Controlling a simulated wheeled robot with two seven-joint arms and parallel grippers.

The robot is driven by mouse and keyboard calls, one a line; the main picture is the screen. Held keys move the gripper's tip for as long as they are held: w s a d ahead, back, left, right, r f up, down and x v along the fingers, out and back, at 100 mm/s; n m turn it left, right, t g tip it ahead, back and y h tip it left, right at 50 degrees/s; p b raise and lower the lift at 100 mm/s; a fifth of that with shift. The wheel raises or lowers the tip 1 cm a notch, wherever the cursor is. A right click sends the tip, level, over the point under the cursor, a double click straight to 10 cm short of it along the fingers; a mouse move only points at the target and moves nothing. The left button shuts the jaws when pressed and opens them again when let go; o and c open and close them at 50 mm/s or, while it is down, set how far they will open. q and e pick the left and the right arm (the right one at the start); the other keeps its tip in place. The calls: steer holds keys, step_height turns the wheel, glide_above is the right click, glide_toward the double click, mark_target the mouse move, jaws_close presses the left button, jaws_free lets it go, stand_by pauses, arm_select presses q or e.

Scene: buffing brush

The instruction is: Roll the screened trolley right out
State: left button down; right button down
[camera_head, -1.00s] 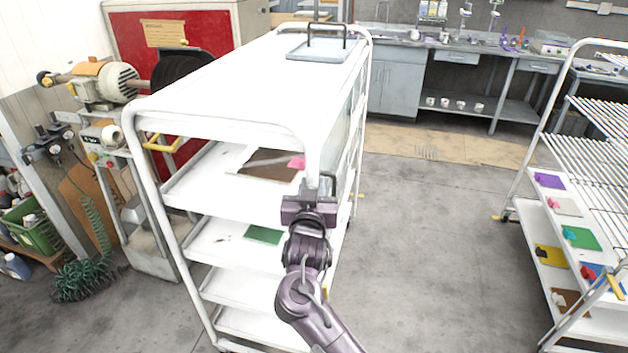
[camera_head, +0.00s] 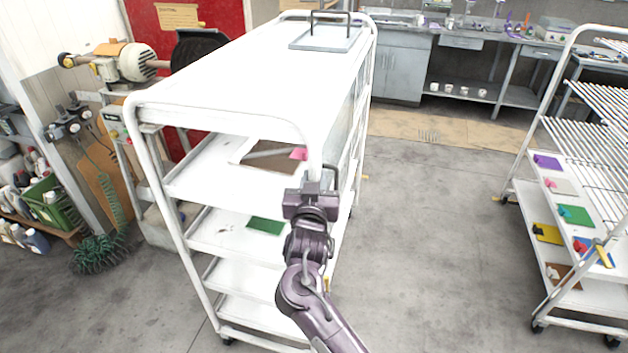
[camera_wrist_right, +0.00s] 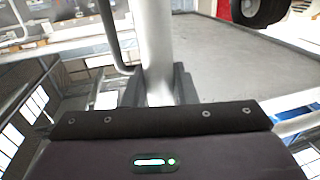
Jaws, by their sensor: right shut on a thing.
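The white screened trolley (camera_head: 230,75) stands before me, with several shelves and a clear screen (camera_head: 347,130) along its right side. A dark handle (camera_head: 332,172) sits on the screen near the front post. My right gripper (camera_head: 312,188) is at the near right post, below the top. In the right wrist view the gripper (camera_wrist_right: 160,92) is shut around the upright white post (camera_wrist_right: 155,45), with a dark bent bar (camera_wrist_right: 110,38) beside it. The gripper hides part of the post in the head view. My left gripper is not in view.
A polishing machine (camera_head: 125,62), a green crate (camera_head: 58,208) and a coiled hose (camera_head: 97,252) are left. Another rack (camera_head: 520,175) stands right. Clear floor (camera_head: 430,230) lies between, with a bench (camera_head: 460,95) behind.

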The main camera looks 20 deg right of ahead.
steer(key=shift+r, duration=0.1)
steer(key=c, duration=1.5)
jaws_free()
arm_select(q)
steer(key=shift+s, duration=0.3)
arm_select(e)
steer(key=o, duration=0.3)
arm_select(q)
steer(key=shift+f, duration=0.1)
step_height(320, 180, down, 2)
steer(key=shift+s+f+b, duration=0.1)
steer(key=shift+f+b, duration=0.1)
steer(key=shift+b, duration=1.05)
arm_select(e)
steer(key=v, duration=0.7)
steer(key=shift+s, duration=0.35)
steer(key=shift+a, duration=0.15)
